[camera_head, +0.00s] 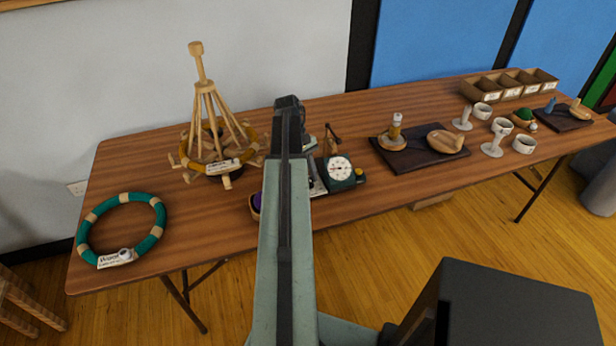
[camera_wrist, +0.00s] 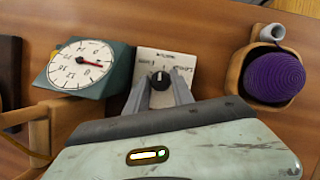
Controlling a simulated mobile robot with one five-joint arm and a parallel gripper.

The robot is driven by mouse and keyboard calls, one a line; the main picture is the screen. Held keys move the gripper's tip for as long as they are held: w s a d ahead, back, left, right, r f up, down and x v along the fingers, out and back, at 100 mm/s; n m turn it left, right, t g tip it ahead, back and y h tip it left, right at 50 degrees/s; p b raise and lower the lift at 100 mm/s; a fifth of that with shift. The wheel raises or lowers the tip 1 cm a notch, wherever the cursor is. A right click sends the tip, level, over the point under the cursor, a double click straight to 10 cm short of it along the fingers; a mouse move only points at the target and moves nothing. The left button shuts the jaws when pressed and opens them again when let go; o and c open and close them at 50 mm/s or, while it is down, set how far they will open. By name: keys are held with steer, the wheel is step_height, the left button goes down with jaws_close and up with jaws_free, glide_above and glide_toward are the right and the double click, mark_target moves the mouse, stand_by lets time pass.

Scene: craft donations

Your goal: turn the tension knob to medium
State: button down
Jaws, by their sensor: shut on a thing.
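The tension knob (camera_wrist: 161,80) is a small black knob with a pale pointer line, set on a light panel (camera_wrist: 174,60) with printed labels too small to read. In the wrist view my gripper (camera_wrist: 161,92) has its two grey fingers on either side of the knob, shut on it. The pointer line points roughly up in the picture, perhaps slightly to one side. In the head view my arm hides the knob and most of the panel; my gripper (camera_head: 290,104) shows only from behind.
A dark green dial box (camera_wrist: 84,67) with a white face and red needle stands left of the panel. A wooden bowl (camera_wrist: 237,76) with a purple yarn ball (camera_wrist: 270,84) is at the right.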

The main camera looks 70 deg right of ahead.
steer(key=c, duration=1.1)
jaws_free()
steer(key=shift+r, duration=0.1)
steer(key=p+v, duration=0.7)
steer(key=shift+w+r, duration=0.2)
steer(key=shift+r, duration=0.05)
steer(key=shift+d, duration=0.1)
steer(key=shift+c, duration=0.2)
